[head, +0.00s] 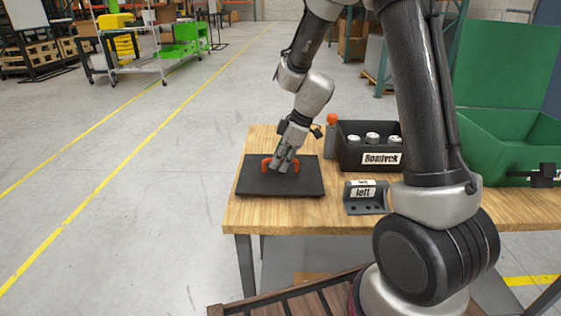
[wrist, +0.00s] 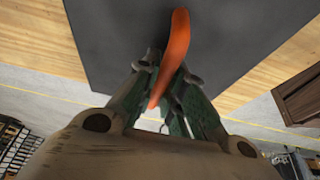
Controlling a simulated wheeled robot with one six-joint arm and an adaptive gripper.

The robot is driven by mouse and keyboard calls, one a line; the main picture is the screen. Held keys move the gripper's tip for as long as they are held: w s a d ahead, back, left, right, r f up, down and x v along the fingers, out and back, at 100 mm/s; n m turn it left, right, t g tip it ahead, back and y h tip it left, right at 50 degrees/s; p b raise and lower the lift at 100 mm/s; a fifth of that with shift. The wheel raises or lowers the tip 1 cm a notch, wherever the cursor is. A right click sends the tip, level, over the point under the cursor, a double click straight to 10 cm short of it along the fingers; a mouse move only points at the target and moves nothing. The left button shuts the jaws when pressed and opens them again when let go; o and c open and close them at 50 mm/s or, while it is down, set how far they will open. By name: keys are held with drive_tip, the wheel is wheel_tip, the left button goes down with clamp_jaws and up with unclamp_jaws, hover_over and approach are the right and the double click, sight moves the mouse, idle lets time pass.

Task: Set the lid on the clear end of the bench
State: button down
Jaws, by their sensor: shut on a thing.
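The lid (head: 256,186) is a flat dark square plate with an orange handle (head: 267,163) on top. It is at the left end of the wooden bench (head: 340,216) in the head view. From these frames I cannot tell whether it touches the bench top. My gripper (head: 285,165) is over the lid's middle, shut on the orange handle. In the wrist view the handle (wrist: 177,50) runs between the fingers, with the dark lid (wrist: 235,40) behind it. The fingers hide part of the handle.
A black bin (head: 353,133) labelled "Boadvok" holds several white-topped items. A small grey holder (head: 365,204) marked "left" stands in front of it. An orange-capped bottle (head: 331,135) stands beside the bin. A green open box (head: 500,140) is at the right.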

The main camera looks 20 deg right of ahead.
drive_tip(key=c, duration=1.5)
unclamp_jaws()
drive_tip(key=shift+f, duration=0.1)
drive_tip(key=v, duration=1.3)
drive_tip(key=s+d+r+m+t+h, duration=0.1)
drive_tip(key=s+d+r+m, duration=0.1)
drive_tip(key=s, duration=0.6)
drive_tip(key=s+d+r+m+t+h, duration=0.1)
drive_tip(key=s+d+r+m+h, duration=0.1)
drive_tip(key=s+m, duration=0.5)
drive_tip(key=s+d+r+m+h, duration=0.1)
drive_tip(key=s+d+r+m, duration=0.3)
drive_tip(key=s, duration=0.6)
drive_tip(key=shift+d+m+t, duration=0.4)
drive_tip(key=shift+d+m, duration=0.3)
drive_tip(key=shift+d, duration=0.3)
